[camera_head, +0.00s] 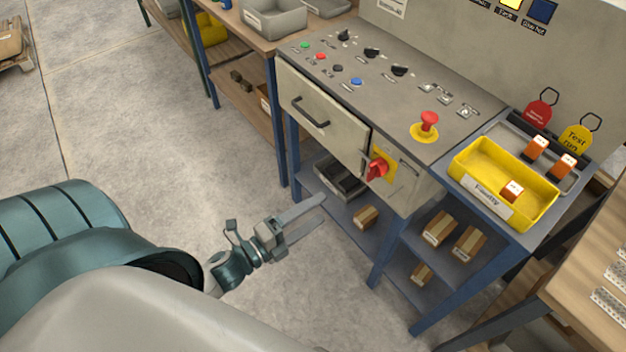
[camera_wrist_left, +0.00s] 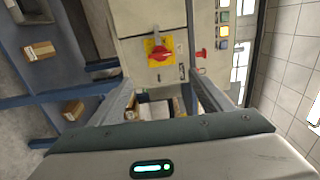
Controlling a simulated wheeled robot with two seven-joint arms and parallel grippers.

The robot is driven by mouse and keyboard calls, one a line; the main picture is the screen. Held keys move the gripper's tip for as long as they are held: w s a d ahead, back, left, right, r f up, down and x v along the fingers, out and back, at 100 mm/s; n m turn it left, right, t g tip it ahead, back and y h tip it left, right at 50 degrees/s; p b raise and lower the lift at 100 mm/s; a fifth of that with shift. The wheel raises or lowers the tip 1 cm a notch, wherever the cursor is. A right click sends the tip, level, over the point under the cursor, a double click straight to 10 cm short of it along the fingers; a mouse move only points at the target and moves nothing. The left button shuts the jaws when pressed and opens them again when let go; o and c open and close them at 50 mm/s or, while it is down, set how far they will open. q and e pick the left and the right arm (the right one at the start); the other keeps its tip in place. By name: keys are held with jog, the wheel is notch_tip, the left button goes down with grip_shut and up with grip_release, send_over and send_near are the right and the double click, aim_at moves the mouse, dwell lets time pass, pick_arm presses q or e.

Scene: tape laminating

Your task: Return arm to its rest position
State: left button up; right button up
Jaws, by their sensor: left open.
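My left arm comes in from the lower left in the head view. Its gripper (camera_head: 308,218) is open and empty, with its two fingers apart and pointing toward the control bench. It hangs over the floor in front of the bench, apart from it. In the left wrist view the open fingers (camera_wrist_left: 165,95) frame the bench front, with the red rotary switch (camera_wrist_left: 160,55) on its yellow plate beyond them. That red switch (camera_head: 377,169) also shows in the head view to the right of the gripper. My right gripper is in neither view.
The control panel (camera_head: 380,75) has a red emergency button (camera_head: 428,124) and several small buttons. A yellow tray (camera_head: 470,160) labelled Faulty sits at its right. Cartons (camera_head: 439,228) lie on the lower shelves. The floor (camera_head: 130,130) left of the bench is clear.

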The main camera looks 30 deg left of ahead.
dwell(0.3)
pick_arm(q)
jog(key=s+f+n+g+y, duration=0.15)
jog(key=f+n, duration=0.25)
jog(key=f, duration=0.5)
jog(key=s+a+f+n+g+y, duration=0.1)
jog(key=s+f+n+g, duration=0.15)
jog(key=f, duration=0.65)
jog(key=s+f+n+g+y, duration=0.15)
jog(key=f+n, duration=0.25)
jog(key=f, duration=0.5)
jog(key=s+d+f+n+g, duration=0.3)
jog(key=s+f+n, duration=0.1)
jog(key=s+f, duration=0.5)
jog(key=s+d+f+n+g+y, duration=0.1)
jog(key=s+d+f+n+g, duration=0.1)
jog(key=s+f+n, duration=0.3)
jog(key=s+f+g, duration=0.1)
jog(key=s+f, duration=0.3)
jog(key=f, duration=0.2)
jog(key=shift+d+f+g, duration=0.35)
jog(key=shift+d, duration=0.05)
